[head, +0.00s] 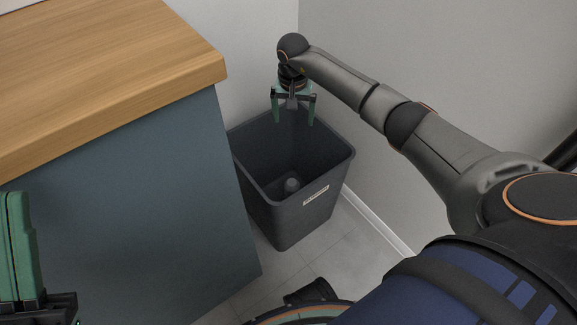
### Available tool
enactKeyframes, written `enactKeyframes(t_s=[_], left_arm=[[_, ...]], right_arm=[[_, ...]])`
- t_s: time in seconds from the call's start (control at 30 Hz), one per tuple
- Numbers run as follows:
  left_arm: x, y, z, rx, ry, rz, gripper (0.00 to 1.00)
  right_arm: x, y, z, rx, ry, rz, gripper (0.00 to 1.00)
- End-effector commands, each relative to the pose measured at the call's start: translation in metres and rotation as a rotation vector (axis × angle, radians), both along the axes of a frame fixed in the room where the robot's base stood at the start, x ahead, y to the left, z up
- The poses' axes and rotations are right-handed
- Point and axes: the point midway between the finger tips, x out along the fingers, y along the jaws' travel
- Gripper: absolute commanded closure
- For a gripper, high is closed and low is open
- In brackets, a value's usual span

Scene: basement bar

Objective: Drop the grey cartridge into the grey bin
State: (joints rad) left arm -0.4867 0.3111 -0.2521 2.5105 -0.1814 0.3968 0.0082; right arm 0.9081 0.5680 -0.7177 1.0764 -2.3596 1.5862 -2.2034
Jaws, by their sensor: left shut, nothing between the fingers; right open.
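The grey bin (265,205) stands upright on the floor, beside the counter and near the wall corner. A small grey cylindrical thing, which looks like the grey cartridge (292,185), lies inside at the bottom of the bin. My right gripper (293,116) is over the back rim of the bin, pointing down, with its green fingers spread apart and nothing between them. My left gripper (18,245) is at the lower left in front of the counter, with its green fingers together and empty.
A counter with a wooden top (110,75) and blue-grey side (130,200) fills the left, close against the bin. Pale walls stand behind and to the right of the bin. A little bare tiled floor (330,255) shows in front of and right of it.

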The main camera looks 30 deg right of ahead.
Motion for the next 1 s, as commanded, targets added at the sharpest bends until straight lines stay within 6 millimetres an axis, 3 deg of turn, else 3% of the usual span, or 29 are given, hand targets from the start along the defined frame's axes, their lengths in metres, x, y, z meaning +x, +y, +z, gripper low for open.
enactKeyframes(t_s=[0.3,0.5,0.7,1.0], left_arm=[[-0.001,0.002,0.032,-0.004,-0.013,0.001,1.00],[-0.003,0.003,0.044,0.012,-0.036,0.014,1.00],[-0.002,0.005,0.049,0.008,-0.040,0.030,1.00],[-0.002,0.006,0.047,0.010,-0.037,0.035,1.00]], right_arm=[[-0.005,0.004,0.071,-0.002,-0.006,0.000,0.00],[-0.008,0.008,0.104,0.000,-0.005,0.000,0.00],[-0.010,0.009,0.118,0.000,-0.003,0.000,0.00],[-0.010,0.009,0.119,0.002,-0.003,0.000,0.00]])
